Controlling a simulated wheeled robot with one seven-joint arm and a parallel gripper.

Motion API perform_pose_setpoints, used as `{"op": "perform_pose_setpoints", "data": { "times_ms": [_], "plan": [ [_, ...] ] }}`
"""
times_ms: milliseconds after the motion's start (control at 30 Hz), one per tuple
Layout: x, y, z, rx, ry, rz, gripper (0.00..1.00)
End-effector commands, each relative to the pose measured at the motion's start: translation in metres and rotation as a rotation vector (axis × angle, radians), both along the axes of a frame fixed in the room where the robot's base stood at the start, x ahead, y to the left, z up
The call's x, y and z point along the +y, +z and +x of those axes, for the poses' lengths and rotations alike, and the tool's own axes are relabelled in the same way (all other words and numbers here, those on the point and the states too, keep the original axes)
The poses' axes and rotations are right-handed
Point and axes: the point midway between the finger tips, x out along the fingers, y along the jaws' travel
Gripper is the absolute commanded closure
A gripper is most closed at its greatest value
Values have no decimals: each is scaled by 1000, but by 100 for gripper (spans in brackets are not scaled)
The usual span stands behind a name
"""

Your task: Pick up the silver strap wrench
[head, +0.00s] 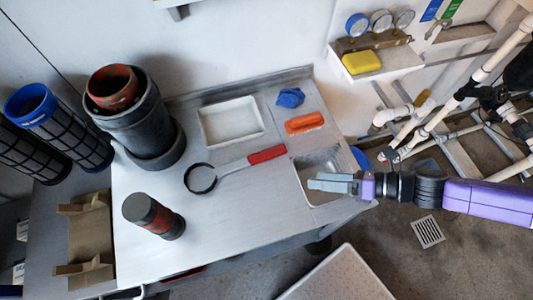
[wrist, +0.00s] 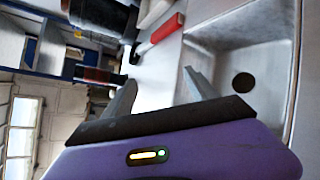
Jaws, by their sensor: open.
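The strap wrench (head: 232,166) lies on the metal bench, with a black loop at its left end, a silver shaft and a red grip at its right end. Its red grip also shows in the wrist view (wrist: 168,28), beyond the fingertips. My gripper (head: 313,181) is open and empty above the sink, to the right of and below the red grip in the head view. In the wrist view its two fingers (wrist: 158,86) are spread apart, with nothing between them.
The sink (head: 316,163) is set into the bench's right end. An orange tool (head: 304,123), a blue cloth (head: 290,98) and a white tray (head: 232,122) lie behind the wrench. A dark pipe housing (head: 145,118) and a black-and-red cylinder (head: 153,216) stand at left.

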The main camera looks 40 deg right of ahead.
Motion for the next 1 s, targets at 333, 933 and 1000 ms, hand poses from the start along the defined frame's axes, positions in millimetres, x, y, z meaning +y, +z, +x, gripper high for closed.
{"op": "perform_pose_setpoints", "data": {
  "times_ms": [333, 933, 1000],
  "plan": [
    [23, -1, 107, -491, 477, -493, 33],
    [62, -15, 150, -616, 572, -590, 33],
    [70, -20, 155, -614, 573, -588, 33]
  ]
}}
